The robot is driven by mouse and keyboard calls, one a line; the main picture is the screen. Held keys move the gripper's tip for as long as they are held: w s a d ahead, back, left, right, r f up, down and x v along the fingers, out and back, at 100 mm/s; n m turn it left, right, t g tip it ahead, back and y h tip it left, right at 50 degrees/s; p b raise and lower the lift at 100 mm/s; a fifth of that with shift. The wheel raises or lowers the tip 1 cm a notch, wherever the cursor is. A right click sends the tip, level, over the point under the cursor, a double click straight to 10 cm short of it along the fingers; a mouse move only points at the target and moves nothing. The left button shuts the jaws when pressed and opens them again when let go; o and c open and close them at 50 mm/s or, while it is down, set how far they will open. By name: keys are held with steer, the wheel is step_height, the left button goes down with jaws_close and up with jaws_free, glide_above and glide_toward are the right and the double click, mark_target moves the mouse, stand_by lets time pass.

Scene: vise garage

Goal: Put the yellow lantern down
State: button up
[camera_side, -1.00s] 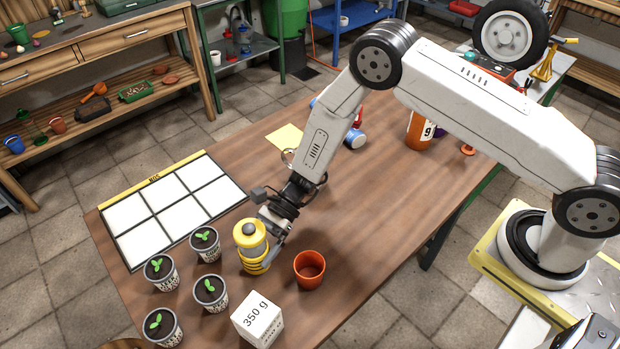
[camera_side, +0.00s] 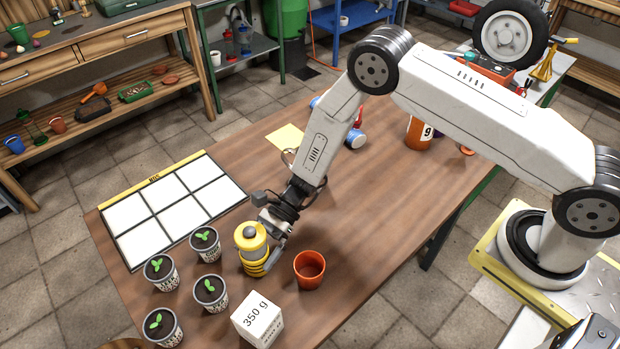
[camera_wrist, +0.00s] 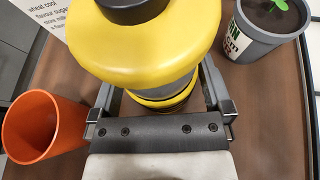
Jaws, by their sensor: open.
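The yellow lantern (camera_side: 251,243) stands upright on the brown table, between the potted seedlings and the orange cup. It has a yellow top, a grey middle and a yellow base. In the wrist view its broad yellow top (camera_wrist: 143,45) fills the upper middle and hides much of its body. My gripper (camera_side: 268,262) is at the lantern, low over the table. In the wrist view the two jaws of my gripper (camera_wrist: 158,95) are on either side of the lantern, open around it. Whether either finger touches it is hard to tell.
An orange cup (camera_side: 309,270) stands close on the right, and a white 350 g box (camera_side: 258,319) in front. Several potted seedlings (camera_side: 210,293) stand to the left. A white grid board (camera_side: 172,209) lies behind them. The table's middle right is clear.

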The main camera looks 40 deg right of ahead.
steer(key=v, duration=1.2)
steer(key=shift+r, duration=0.1)
stand_by(0.4)
steer(key=s+d+r+n+t+h, duration=0.5)
steer(key=s+d+r+n+h, duration=0.8)
steer(key=d+n, duration=0.2)
steer(key=shift+d+r+n, duration=0.25)
steer(key=shift+d+n, duration=0.15)
steer(key=shift+d, duration=0.35)
